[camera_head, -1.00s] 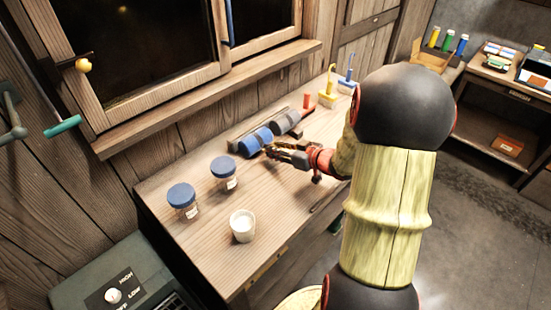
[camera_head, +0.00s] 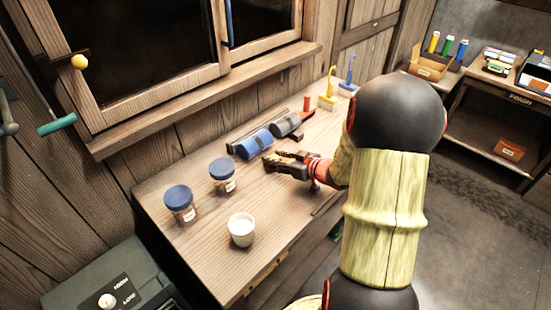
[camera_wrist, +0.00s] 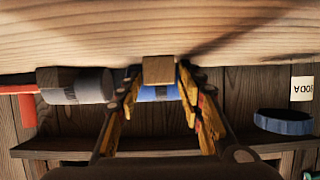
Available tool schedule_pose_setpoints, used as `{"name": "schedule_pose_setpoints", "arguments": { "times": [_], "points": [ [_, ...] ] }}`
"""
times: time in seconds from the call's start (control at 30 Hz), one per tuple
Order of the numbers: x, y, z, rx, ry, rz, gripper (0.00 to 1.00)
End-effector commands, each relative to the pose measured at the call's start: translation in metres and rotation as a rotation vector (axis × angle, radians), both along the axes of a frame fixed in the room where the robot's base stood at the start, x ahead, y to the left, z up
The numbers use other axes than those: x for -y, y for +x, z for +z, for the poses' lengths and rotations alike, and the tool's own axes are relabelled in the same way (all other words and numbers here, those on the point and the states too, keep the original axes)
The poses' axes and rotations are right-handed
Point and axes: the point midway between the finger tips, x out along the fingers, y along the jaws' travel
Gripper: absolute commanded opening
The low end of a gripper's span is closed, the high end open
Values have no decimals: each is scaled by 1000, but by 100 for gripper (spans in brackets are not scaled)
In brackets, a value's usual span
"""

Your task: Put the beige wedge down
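The beige wedge (camera_wrist: 158,70) shows as a small tan block in the wrist view, at the tabletop, between the fingertips of my gripper (camera_wrist: 159,82). A gap shows between the block and each finger, so my gripper looks open around or just behind it. In the head view my gripper (camera_head: 270,159) is low over the workbench (camera_head: 290,207), in front of the blue cylinder (camera_head: 254,144). The wedge cannot be made out clearly there. The blue cylinder is partly hidden behind the wedge in the wrist view (camera_wrist: 158,93).
A grey cylinder (camera_head: 286,124) lies beside the blue one. Yellow (camera_head: 327,102) and blue (camera_head: 348,88) brushes stand at the back. Bare bench lies around my gripper.

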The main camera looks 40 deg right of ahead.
Motion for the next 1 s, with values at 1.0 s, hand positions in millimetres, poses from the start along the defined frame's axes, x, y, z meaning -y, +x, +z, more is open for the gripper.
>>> {"name": "schedule_pose_setpoints", "arguments": {
  "times": [1.0],
  "points": [
    [14, -92, 44, 0, 0, -4, 45]
  ]
}}
